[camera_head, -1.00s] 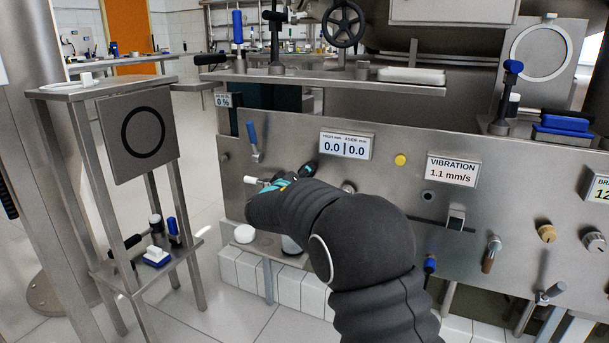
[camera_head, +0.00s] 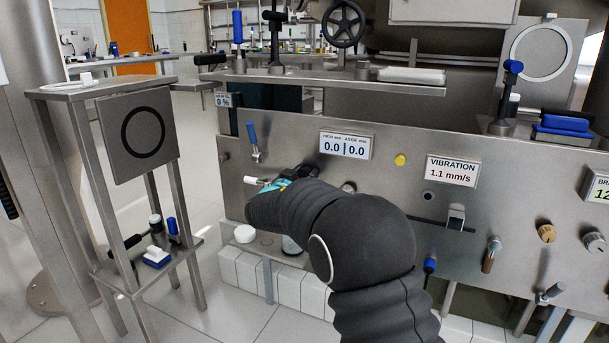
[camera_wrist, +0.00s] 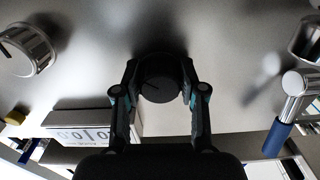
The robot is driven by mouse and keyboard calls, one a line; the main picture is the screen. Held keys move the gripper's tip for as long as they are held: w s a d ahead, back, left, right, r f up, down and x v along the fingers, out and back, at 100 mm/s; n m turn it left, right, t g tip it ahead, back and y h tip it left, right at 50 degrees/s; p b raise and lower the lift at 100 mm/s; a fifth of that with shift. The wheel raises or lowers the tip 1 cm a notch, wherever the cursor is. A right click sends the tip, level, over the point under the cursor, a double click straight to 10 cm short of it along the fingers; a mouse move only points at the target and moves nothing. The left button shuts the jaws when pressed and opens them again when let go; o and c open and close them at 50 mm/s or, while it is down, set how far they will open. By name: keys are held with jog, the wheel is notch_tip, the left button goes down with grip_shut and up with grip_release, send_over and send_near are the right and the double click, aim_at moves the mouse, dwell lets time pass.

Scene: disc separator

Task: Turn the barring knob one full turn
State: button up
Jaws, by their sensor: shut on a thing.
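The barring knob (camera_wrist: 160,88) is a dark round knob on the steel panel, in the middle of the wrist view. My gripper (camera_wrist: 159,80) has one finger on each side of it and is shut on it. In the head view my gripper (camera_head: 277,184) shows only as a small teal and black part at the panel, and my dark arm hides the knob there. Any index mark on the knob is too dark to read.
A blue-handled lever (camera_head: 253,141) stands beside the knob area; it also shows in the wrist view (camera_wrist: 278,138). A display reading 0.0 | 0.0 (camera_head: 346,146) and a metal dial (camera_wrist: 28,50) are close. A steel stand (camera_head: 108,88) is at left, with open floor between.

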aim_at(309, 136)
jog(key=m, duration=0.4)
jog(key=shift+m, duration=2.2)
jog(key=o, duration=1.1)
jog(key=shift+o, duration=0.2)
jog(key=shift+r, duration=0.1)
notch_tip(309, 136, up, 10)
jog(key=shift+f, duration=0.1)
